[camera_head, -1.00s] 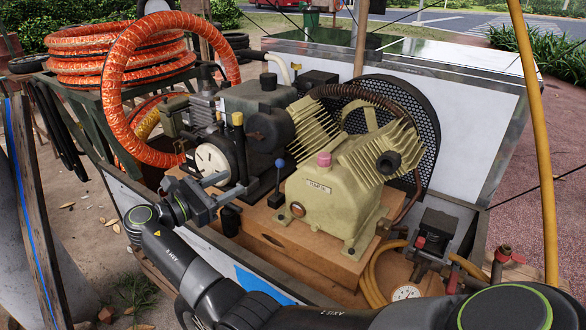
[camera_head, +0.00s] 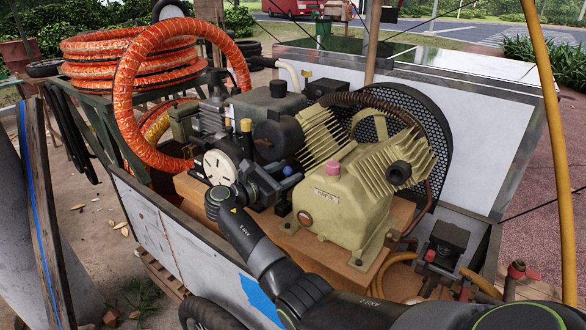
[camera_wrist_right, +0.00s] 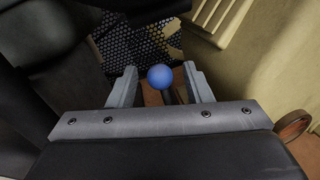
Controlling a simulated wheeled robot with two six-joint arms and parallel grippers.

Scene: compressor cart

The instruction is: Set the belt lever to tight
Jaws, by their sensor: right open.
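The belt lever is a dark stick with a blue ball knob (camera_head: 287,171), between the dark engine and the cream compressor block (camera_head: 336,205). My right gripper (camera_head: 280,178) is at the lever, its fingers partly hidden in the head view. In the right wrist view, the blue knob (camera_wrist_right: 160,77) lies between the two grey fingertips of the open right gripper (camera_wrist_right: 160,86). Gaps show on both sides, so the fingers do not pinch it. Most of the lever's shaft is hidden. My left gripper is not in view.
The engine with its round pale starter cover (camera_head: 219,167) stands close left of the gripper. A black mesh belt guard (camera_head: 425,125) is behind the compressor. Orange hose coils (camera_head: 130,58) are at the back left. A yellow pole (camera_head: 556,130) stands at the right.

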